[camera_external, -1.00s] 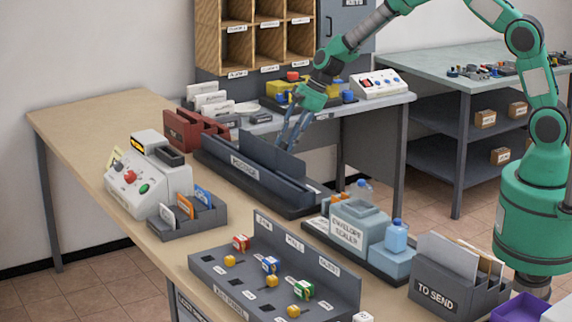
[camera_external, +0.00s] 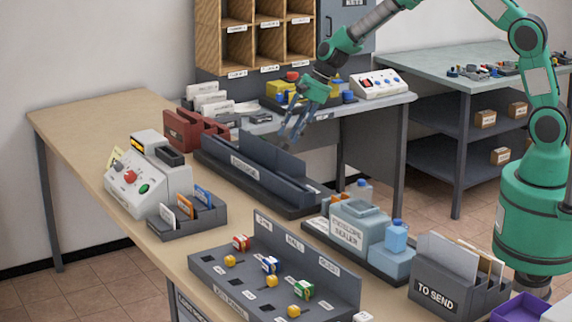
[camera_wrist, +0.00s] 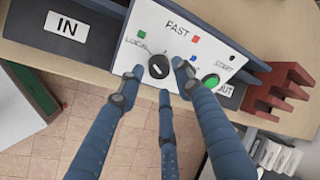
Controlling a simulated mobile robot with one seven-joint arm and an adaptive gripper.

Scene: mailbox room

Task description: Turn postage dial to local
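In the wrist view, a white panel (camera_wrist: 222,60) carries a round black dial (camera_wrist: 159,66) with a small light mark. The label LOCAL (camera_wrist: 137,41) is at the dial's upper left and FAST (camera_wrist: 177,29) is above it. Small green, red and blue squares lie around it. My gripper (camera_wrist: 157,70) is open, with fingertips to the left and right of the dial and a third finger below it. I cannot tell whether they touch it. In the external view, my gripper (camera_external: 292,136) is by the dark POSTAGE unit (camera_external: 243,168), whose dial side is hidden.
A green START button (camera_wrist: 210,81) and OUT plate are right of the dial; an IN plate (camera_wrist: 67,26) is left. A red rack (camera_wrist: 280,90) stands at the right. In the external view, the envelope sealer (camera_external: 352,228) and key panel (camera_external: 225,275) are nearer the camera.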

